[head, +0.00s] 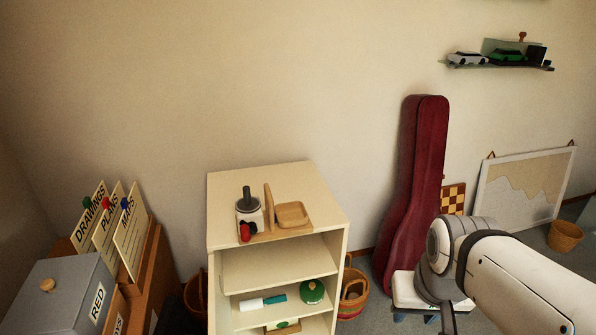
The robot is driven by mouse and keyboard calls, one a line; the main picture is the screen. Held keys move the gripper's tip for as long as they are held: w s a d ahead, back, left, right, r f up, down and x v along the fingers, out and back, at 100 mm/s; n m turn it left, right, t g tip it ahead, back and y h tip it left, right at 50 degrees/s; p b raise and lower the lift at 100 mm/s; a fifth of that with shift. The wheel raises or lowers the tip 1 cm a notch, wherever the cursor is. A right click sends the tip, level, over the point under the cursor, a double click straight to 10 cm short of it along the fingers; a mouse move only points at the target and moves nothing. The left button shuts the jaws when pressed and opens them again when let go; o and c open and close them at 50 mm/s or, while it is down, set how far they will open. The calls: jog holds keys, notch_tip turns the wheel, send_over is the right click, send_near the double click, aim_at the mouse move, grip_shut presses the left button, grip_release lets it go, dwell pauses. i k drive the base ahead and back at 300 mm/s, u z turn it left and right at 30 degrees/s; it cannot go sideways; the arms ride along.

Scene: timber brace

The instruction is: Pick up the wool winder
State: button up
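On top of a cream shelf unit (225,226) stands what looks like the wool winder (250,212), a pale round body with a dark upright peg and a red knob at its front. It stands upright at the left of the top, beside a wooden upright piece and a shallow wooden tray (292,214); I cannot tell whether these are joined to it. My white arm comes in from the lower right, well right of the shelf unit. My gripper cannot be made out in the head view, so its opening and contents are hidden.
The shelves below hold a green round item (312,291) and a white-and-teal tool (262,302). A grey box (62,292) and file cards stand left. A basket (353,292), a red instrument case (415,180) and a white stool are right. Space above the unit is clear.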

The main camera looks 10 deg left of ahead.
aim_at(292, 219)
jog(key=u, duration=0.15)
jog(key=i, duration=1.1)
jog(key=u, duration=0.55)
jog(key=k, duration=0.95)
jog(key=u, duration=0.15)
jog(key=i, duration=0.95)
jog(key=z, duration=0.05)
